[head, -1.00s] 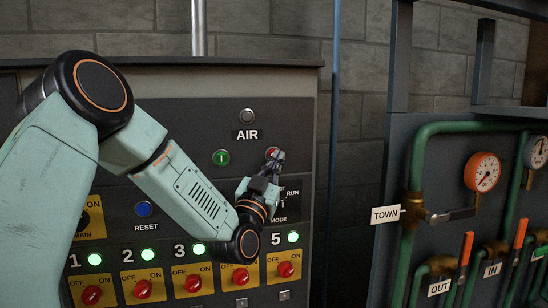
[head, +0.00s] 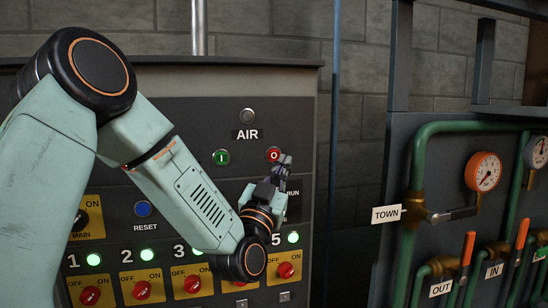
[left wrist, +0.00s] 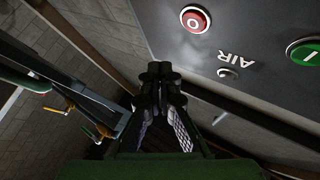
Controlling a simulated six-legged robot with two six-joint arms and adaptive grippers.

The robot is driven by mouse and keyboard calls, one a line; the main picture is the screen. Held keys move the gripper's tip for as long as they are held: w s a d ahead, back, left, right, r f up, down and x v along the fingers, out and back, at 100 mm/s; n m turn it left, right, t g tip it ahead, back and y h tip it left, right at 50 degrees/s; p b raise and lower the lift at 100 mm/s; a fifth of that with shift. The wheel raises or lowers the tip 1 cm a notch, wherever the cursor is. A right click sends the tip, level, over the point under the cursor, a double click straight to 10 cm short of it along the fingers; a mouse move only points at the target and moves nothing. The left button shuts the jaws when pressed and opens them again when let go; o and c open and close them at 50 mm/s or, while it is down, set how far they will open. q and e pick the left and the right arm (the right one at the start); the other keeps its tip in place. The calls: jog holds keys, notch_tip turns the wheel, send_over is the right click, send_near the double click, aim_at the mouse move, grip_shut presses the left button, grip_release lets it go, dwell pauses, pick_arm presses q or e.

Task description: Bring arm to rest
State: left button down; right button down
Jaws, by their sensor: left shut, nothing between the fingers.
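My left arm comes in from the left in the head view, and its gripper (head: 279,172) is in front of the control panel (head: 190,120). The gripper is shut and empty, just below and right of the red O button (head: 273,154). In the left wrist view the shut fingers (left wrist: 160,80) point up the picture, apart from the red O button (left wrist: 195,19). The green I button (head: 221,157) is left of the red one. My forearm hides part of the panel, including some of the MODE switch area. My right gripper is not in view.
A blue RESET button (head: 143,209) and a row of red switches, such as this one (head: 285,270) under lamp 5, are on the panel. Green pipes (head: 418,165) with gauges (head: 483,171) and orange valve levers (head: 467,249) stand at right. A gap with bare wall lies between.

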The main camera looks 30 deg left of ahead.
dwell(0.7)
pick_arm(q)
jog(key=s+d+f+n+g+h+b, duration=0.1)
jog(key=s+d+f+g+h+b, duration=0.2)
jog(key=f, duration=1)
jog(key=s+d+f+g+b, duration=0.1)
jog(key=s+d+f+g, duration=0.3)
jog(key=f, duration=0.8)
jog(key=d+f+n+g+h+b, duration=0.15)
jog(key=f+g, duration=0.35)
jog(key=f, duration=0.8)
jog(key=s+d+f+m+g+b, duration=0.2)
jog(key=s+f+g+b, duration=0.9)
jog(key=s+f, duration=2)
jog(key=shift+s+d+f+b, duration=0.15)
jog(key=shift+s+d+b, duration=0.2)
jog(key=shift+d, duration=0.45)
jog(key=shift+w+h, duration=0.1)
jog(key=shift+h, duration=0.25)
